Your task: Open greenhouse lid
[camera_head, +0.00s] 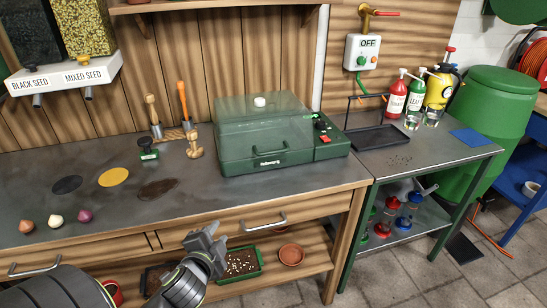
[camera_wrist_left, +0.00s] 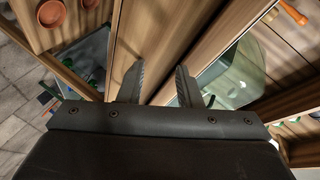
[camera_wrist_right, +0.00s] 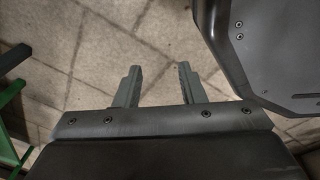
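The greenhouse (camera_head: 268,160) is a green box with a see-through, green-tinted lid (camera_head: 250,125). It stands at the right of the wooden workbench, and its lid looks closed. A small white knob (camera_head: 259,101) sits on top. My left gripper (camera_head: 212,240) is in front of the bench's drawer fronts, below and left of the greenhouse and apart from it. In the left wrist view its two fingers (camera_wrist_left: 160,86) stand apart with nothing between them. My right gripper (camera_wrist_right: 157,86) shows only in its wrist view. It is open and empty above the tiled floor.
A drawer handle (camera_head: 264,222) juts out near my left gripper. The lower shelf holds a seed tray (camera_head: 240,264) and a terracotta pot (camera_head: 291,255). Hand tools and a green stamp (camera_head: 148,149) stand left of the greenhouse. A metal side table (camera_head: 440,146) with bottles is at right.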

